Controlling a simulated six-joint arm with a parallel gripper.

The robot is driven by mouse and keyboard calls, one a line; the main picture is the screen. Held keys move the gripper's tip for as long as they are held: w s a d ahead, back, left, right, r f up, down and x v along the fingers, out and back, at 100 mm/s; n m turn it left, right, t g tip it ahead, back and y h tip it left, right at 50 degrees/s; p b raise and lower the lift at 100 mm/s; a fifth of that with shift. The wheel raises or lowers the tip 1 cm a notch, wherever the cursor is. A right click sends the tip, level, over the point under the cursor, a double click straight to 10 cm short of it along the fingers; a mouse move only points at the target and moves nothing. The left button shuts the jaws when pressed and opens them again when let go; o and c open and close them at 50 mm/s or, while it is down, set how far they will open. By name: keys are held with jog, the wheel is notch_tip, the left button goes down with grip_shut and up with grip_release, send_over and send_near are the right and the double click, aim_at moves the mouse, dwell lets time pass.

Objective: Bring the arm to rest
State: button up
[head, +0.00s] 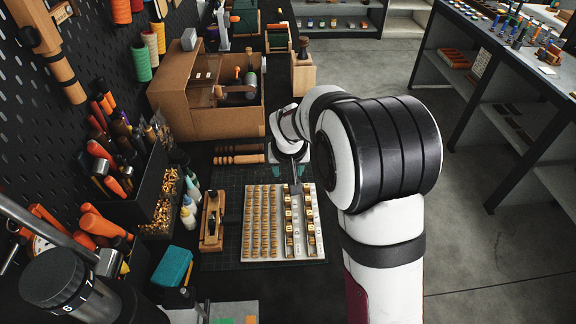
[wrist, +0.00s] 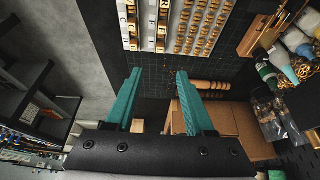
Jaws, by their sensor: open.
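My arm reaches from the lower right of the head view toward the bench. My gripper (head: 288,170) is partly hidden there behind my wrist, just beyond the far edge of the type tray. In the wrist view my gripper (wrist: 159,72) shows two teal fingers spread wide, with nothing between them. The dark cutting mat (wrist: 105,52) lies beneath the fingers. The white type tray (head: 276,225), with rows of brass pieces, lies apart from the fingers; it also shows at the top of the wrist view (wrist: 173,12).
A cardboard box (head: 215,121) and turned wooden handles (head: 238,159) are near the gripper. A wooden clamp-like tool (head: 212,222) lies left of the tray. A black bin (head: 140,197) and pegboard tools line the left. Open floor (head: 475,240) is on the right, before shelving.

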jog(key=v, duration=0.2)
jog(key=shift+s+r, duration=0.15)
jog(key=shift+r, duration=0.25)
jog(key=s+d+r+m+g+y, duration=0.1)
jog(key=s+r+m+g, duration=0.1)
jog(key=s, duration=1.5)
jog(key=s+d+r+m+g+y, duration=0.1)
jog(key=s+r+m+g, duration=0.1)
jog(key=s, duration=1.5)
jog(key=shift+s+d+r+m+g, duration=0.2)
jog(key=shift+s+r+m+g, duration=0.15)
jog(key=shift+r+m, duration=0.25)
jog(key=shift+w, duration=0.1)
